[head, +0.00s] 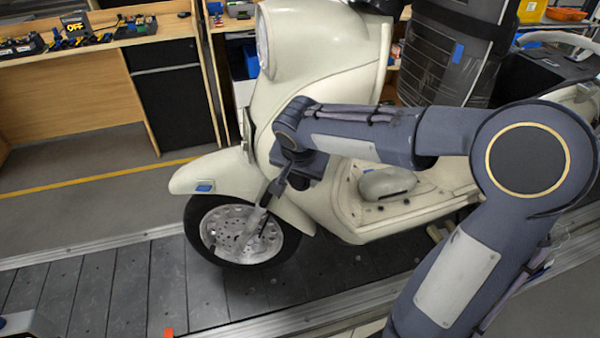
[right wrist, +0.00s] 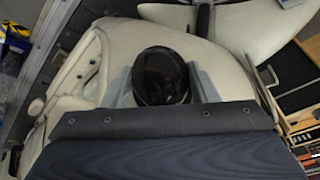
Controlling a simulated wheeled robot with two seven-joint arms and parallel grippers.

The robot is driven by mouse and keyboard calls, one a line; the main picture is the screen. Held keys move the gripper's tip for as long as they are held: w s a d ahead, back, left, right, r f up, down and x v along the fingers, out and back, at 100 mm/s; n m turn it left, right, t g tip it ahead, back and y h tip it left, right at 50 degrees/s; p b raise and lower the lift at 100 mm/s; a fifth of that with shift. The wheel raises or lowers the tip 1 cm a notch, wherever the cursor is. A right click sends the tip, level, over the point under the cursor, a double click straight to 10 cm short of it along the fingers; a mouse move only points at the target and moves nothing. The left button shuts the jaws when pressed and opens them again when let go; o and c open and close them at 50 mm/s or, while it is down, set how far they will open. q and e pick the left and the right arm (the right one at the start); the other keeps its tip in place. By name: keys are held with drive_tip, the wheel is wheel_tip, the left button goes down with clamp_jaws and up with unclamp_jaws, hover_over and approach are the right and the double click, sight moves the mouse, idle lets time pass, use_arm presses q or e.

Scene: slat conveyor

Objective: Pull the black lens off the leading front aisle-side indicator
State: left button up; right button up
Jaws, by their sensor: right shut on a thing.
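The cream scooter (head: 300,45) stands on the slat conveyor, its front wheel (head: 240,232) towards the left. In the right wrist view, the glossy black lens (right wrist: 160,77) sits against the cream front bodywork (right wrist: 100,52). My right gripper (right wrist: 163,84) is shut on the lens, with one grey finger on each side of it. I cannot see any gap between lens and bodywork. My left gripper is not in view.
A wooden workbench (head: 70,95) with tools is at the back left. The conveyor slats (head: 115,285) are clear in front of the wheel.

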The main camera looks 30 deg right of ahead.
sight(294, 184)
drive_tip(key=shift+s+a+b, duration=0.7)
drive_tip(key=shift+s+a, duration=0.05)
drive_tip(key=shift+a, duration=0.2)
idle(1.5)
drive_tip(key=shift+s+a, duration=0.25)
drive_tip(key=shift+a, duration=0.05)
drive_tip(key=shift+s+a+r+b, duration=0.1)
drive_tip(key=shift+s+a+b, duration=0.3)
